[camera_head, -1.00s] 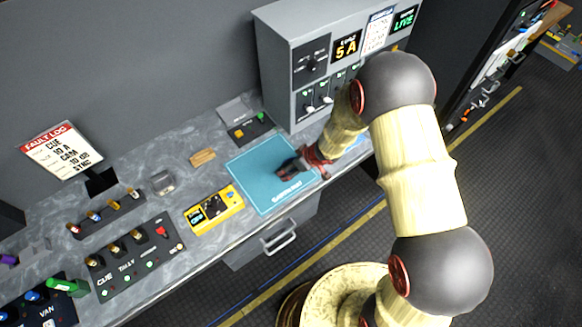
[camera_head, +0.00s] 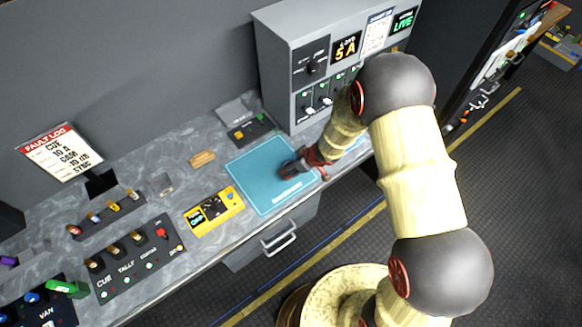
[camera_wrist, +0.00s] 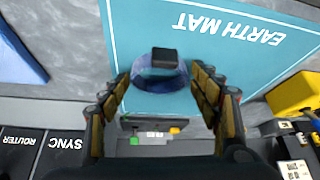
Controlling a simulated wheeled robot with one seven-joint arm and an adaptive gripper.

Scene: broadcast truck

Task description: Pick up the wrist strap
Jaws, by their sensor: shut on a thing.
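The wrist strap (camera_wrist: 160,84) is a blue band with a black buckle block, in the middle of the wrist view. It is over the teal earth mat (camera_wrist: 235,30), which lies on the bench and also shows in the head view (camera_head: 250,168). My gripper (camera_wrist: 160,77) has one finger on each side of the strap and is shut on it. In the head view my gripper (camera_head: 292,166) is low over the mat, and the strap is mostly hidden by the fingers. I cannot tell whether the strap still touches the mat.
A yellow meter (camera_head: 214,211) lies left of the mat. A small dark box with coloured buttons (camera_head: 250,130) is behind it, and a tan block (camera_head: 202,159) is at its left. The grey rack (camera_head: 285,75) rises behind. A drawer handle (camera_head: 279,238) juts out below the bench edge.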

